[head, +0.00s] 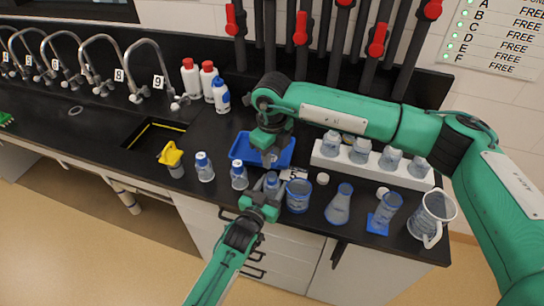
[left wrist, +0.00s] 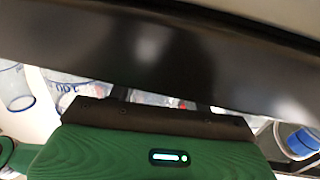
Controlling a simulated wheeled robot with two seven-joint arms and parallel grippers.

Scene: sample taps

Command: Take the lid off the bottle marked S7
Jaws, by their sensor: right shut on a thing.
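A small clear bottle with blue in it (head: 271,182) stands near the front of the black bench, and its mark is too small to read. My left gripper (head: 262,198) is at this bottle from the front; whether its fingers press on it I cannot tell. Two similar bottles with blue and white tops, one (head: 239,176) close by and one (head: 204,168) further left, stand upright; their marks are unreadable too. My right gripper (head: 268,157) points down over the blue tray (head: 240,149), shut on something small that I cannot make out. The left wrist view is mostly blocked by a dark surface.
A blue beaker (head: 298,196), a flask (head: 339,205), a cylinder (head: 386,210) and a jug (head: 432,217) stand to the right. A white rack (head: 400,178) holds several bottles behind. A white cap (head: 322,179) lies near the beaker. A yellow-topped container (head: 172,156) is left.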

